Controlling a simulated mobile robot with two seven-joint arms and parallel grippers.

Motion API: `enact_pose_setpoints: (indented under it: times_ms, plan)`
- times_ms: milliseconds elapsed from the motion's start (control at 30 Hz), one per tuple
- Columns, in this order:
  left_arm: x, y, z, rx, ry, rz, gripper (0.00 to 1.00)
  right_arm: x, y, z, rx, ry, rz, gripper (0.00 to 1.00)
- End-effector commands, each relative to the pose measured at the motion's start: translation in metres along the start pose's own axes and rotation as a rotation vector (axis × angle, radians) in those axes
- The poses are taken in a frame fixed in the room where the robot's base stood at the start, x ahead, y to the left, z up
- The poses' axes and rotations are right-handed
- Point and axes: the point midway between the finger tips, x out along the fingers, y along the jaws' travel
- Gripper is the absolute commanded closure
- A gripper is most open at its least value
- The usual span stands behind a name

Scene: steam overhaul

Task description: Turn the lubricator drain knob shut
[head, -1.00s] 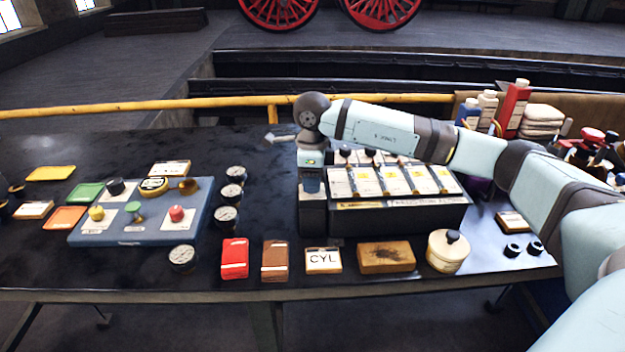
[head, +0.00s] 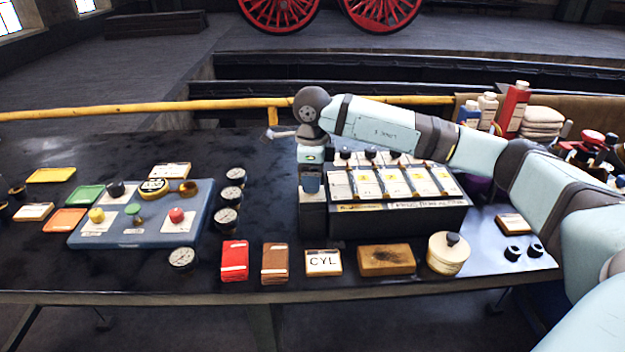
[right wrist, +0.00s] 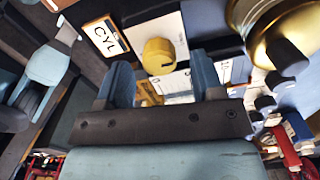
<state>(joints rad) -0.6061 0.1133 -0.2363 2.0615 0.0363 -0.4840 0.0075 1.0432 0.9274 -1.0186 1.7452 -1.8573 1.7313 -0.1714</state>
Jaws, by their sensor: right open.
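The lubricator is a dark box (head: 400,222) with a sloping panel of white and yellow labels and black knobs along its top. My right gripper (head: 311,186) points down at the box's left end, below my bent wrist. In the right wrist view my right gripper (right wrist: 162,78) is open, with its two blue-grey fingers apart. A yellow knob (right wrist: 158,56) with a dark mark shows just past the fingertips, roughly centred between them. I see no grip on it. I cannot make out this knob at the lubricator in the head view.
In front of the lubricator lie a CYL card (head: 323,263), a brown block (head: 386,260) and a cream jar (head: 447,256). A blue board (head: 140,236) with coloured knobs lies left. Several gauges stand between. A brass part (right wrist: 262,20) is beside the knob in the wrist view.

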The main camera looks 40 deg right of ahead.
Motion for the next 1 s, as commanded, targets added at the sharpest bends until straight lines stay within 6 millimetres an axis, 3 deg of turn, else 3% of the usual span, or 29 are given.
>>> enact_pose_setpoints:
  times_ms: [300,500,700,1000]
  plan:
    - [-0.002,-0.004,0.001,0.014,-0.003,-0.001,0.5,-0.073,-0.001,0.0,0.001,-0.003,-0.004,0.39]
    - [-0.002,-0.005,0.0,0.015,-0.003,-0.001,0.5,-0.107,0.0,0.0,0.0,-0.001,-0.002,0.39]
    - [-0.002,-0.003,0.0,0.009,-0.002,-0.001,0.5,-0.122,0.0,0.0,0.0,0.0,0.0,0.39]
    - [0.0,0.0,-0.001,-0.004,-0.001,-0.001,0.5,-0.124,0.0,0.0,0.0,0.0,0.0,0.39]
